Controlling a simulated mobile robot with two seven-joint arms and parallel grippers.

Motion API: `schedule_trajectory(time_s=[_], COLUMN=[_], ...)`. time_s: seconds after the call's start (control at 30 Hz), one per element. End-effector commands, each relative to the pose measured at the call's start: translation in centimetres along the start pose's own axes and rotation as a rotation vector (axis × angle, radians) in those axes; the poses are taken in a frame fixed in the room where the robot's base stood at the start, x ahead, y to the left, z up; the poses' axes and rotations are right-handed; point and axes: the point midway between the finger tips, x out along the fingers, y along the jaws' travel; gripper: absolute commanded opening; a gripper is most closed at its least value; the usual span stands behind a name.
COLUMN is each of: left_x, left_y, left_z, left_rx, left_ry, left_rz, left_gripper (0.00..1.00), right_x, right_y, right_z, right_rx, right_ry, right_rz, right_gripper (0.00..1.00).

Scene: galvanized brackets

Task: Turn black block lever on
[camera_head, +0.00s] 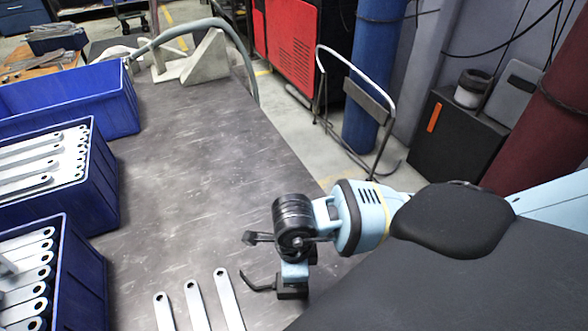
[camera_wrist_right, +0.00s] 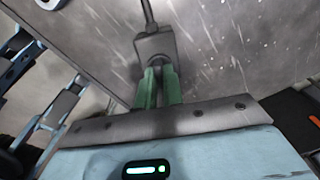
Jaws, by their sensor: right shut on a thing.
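The black block (camera_head: 292,292) is at the right edge of the dark table, below the wrist of my right arm. Its thin bent black lever (camera_head: 258,285) sticks out to the left. My right gripper (camera_head: 294,272) comes in from the right and points down at the block. In the right wrist view, the green fingers of my right gripper (camera_wrist_right: 158,80) are closed on the block (camera_wrist_right: 155,45), and the lever (camera_wrist_right: 149,14) runs away from it toward the top edge. The part of the block between the fingers is hidden. My left gripper is not in view.
Several galvanized brackets (camera_head: 228,298) lie on the table left of the block. Blue bins (camera_head: 103,180) line the left side, two holding brackets. A grey stand (camera_head: 203,60) is at the far end. The middle of the table (camera_head: 190,170) is clear.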

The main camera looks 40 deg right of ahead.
Motion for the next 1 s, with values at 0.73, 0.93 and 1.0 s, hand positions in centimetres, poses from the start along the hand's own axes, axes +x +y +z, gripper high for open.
schedule_trajectory(time_s=[0.73,0.93,1.0], left_x=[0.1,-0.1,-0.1], left_y=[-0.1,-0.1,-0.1], left_z=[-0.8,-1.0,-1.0], left_rx=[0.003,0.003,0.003], left_ry=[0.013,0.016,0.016], left_rz=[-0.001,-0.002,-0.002], left_gripper=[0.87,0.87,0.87], right_x=[-3.4,-6.4,-7.1], right_y=[-0.1,-0.1,-0.1], right_z=[0.1,0.1,0.1], right_rx=[-0.001,-0.001,-0.001], right_ry=[-0.005,-0.004,-0.003], right_rz=[-0.006,-0.004,-0.003], right_gripper=[0.31,0.31,0.31])
